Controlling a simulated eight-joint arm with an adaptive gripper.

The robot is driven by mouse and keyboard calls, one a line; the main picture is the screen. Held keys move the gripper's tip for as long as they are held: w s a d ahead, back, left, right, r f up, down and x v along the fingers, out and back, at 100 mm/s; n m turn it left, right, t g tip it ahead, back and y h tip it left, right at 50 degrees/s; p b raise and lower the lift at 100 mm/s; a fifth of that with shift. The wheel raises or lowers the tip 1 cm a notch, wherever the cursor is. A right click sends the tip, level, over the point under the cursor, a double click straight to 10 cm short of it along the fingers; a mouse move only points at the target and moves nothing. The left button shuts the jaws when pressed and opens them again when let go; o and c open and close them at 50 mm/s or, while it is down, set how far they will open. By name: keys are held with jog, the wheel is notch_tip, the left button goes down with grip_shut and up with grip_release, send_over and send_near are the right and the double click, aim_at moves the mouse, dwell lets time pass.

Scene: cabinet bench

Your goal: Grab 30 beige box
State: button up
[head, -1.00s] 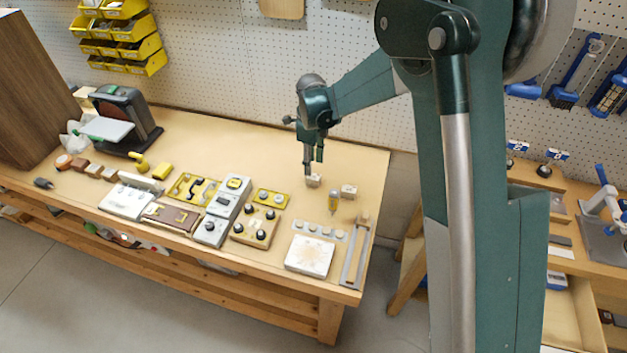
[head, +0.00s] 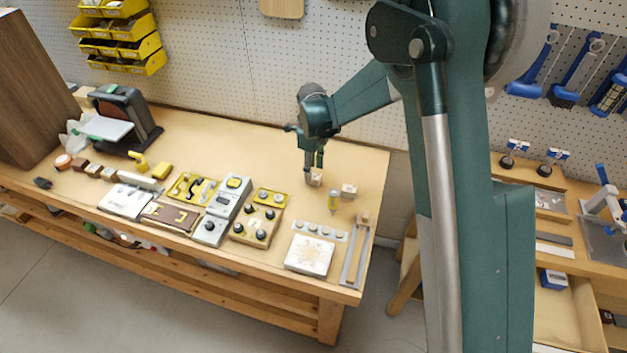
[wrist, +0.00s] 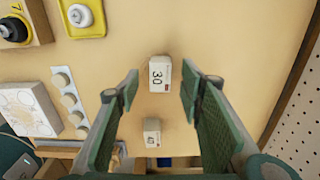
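The beige box marked 30 (wrist: 160,73) lies on the bench between my open fingers in the wrist view, with space on both sides. My gripper also shows in the wrist view (wrist: 160,84), fingers wide apart and empty. I cannot tell exactly how high the fingertips are above the bench.
A second pale box (wrist: 152,132), its number seemingly 40, stands close by; it is right of my gripper in the head view (head: 349,191). The bench behind is clear.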

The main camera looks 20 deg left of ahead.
jog(key=shift+f, duration=2.25)
jog(key=c, duration=1)
